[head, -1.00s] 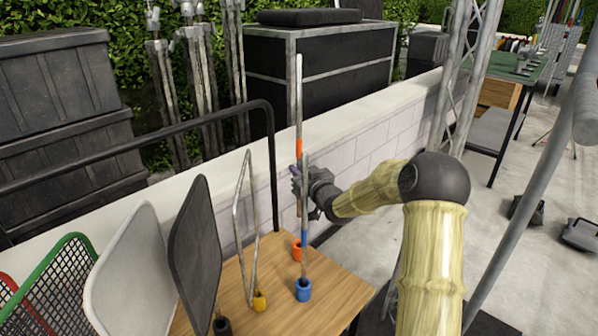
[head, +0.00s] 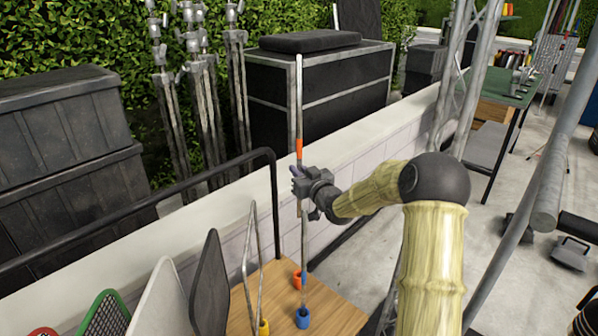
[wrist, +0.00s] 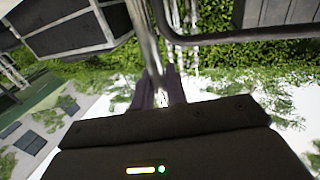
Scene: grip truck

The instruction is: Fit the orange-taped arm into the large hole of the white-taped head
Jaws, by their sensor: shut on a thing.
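The orange-taped arm is a thin grey rod with an orange band (head: 299,146), upright in the head view. My gripper (head: 299,180) is shut on it below the band. In the wrist view the rod (wrist: 146,45) runs up from between my gripper's dark fingers (wrist: 160,92). The rod's lower part overlaps a blue-taped rod (head: 304,238) standing in a blue cup (head: 302,318), so its lower end is hard to make out. I cannot make out the white-taped head in either view.
An orange cup (head: 297,277) stands on the wooden top (head: 345,312) behind the blue one. A bent metal frame (head: 249,260), a black panel (head: 210,285) and a white panel (head: 160,300) stand to the left. A black rail (head: 150,190) and a low wall (head: 370,135) lie behind.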

